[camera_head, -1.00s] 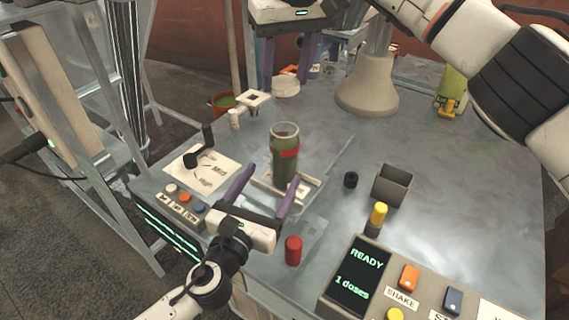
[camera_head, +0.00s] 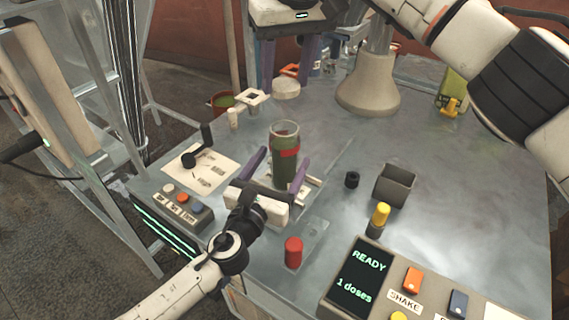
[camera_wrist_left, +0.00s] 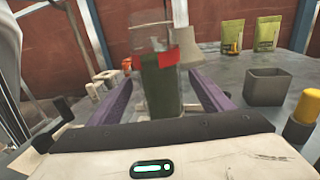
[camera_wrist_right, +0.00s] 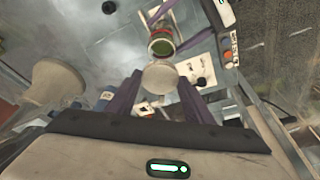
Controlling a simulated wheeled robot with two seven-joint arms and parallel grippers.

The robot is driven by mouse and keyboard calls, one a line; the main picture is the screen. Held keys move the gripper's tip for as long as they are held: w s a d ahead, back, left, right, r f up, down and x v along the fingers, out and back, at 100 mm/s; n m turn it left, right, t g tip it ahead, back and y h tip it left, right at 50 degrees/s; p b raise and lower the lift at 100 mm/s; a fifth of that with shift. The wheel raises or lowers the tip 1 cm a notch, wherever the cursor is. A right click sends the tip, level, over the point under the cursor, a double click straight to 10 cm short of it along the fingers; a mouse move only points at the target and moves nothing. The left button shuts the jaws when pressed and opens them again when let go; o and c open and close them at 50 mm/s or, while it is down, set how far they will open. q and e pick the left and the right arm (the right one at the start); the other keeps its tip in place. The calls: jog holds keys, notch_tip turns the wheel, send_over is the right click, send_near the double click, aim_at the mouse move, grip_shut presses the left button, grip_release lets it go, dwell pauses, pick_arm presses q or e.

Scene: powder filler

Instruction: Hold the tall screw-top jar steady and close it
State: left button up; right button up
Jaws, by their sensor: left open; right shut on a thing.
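The tall jar (camera_head: 285,163) stands upright on the table, clear-walled with dark green contents and a red band; its top is open. It also shows in the left wrist view (camera_wrist_left: 160,90) and, from above, in the right wrist view (camera_wrist_right: 161,47). My left gripper (camera_head: 284,157) is open, its purple fingers on either side of the jar; I cannot tell whether they touch it. My right gripper (camera_head: 287,84) is shut on a pale round lid (camera_head: 286,89), behind and above the jar in the head view. The lid lies between its fingertips in the right wrist view (camera_wrist_right: 160,78).
A red cylinder (camera_head: 293,252) stands in front of the jar. A black cap (camera_head: 351,180), a grey bin (camera_head: 396,186) and a yellow-topped piece (camera_head: 380,214) are to its right. Control boxes sit front right (camera_head: 362,280) and left (camera_head: 180,203). A grey bell-shaped stand (camera_head: 368,88) is behind.

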pick_arm(q)
jog(key=x, duration=0.5)
jog(key=shift+w+d, duration=0.1)
jog(key=shift+w, duration=0.2)
jog(key=c, duration=1.6)
pick_arm(e)
send_over(284, 122)
jog(key=shift+s+d+f, duration=0.1)
jog(key=shift+s+f, duration=0.1)
jog(key=shift+f, duration=1.05)
jog(key=shift+s+d+f, duration=0.1)
jog(key=shift+s+f, duration=0.1)
jog(key=shift+f, duration=1.05)
jog(key=shift+f, duration=0.9)
jog(key=shift+f, duration=0.55)
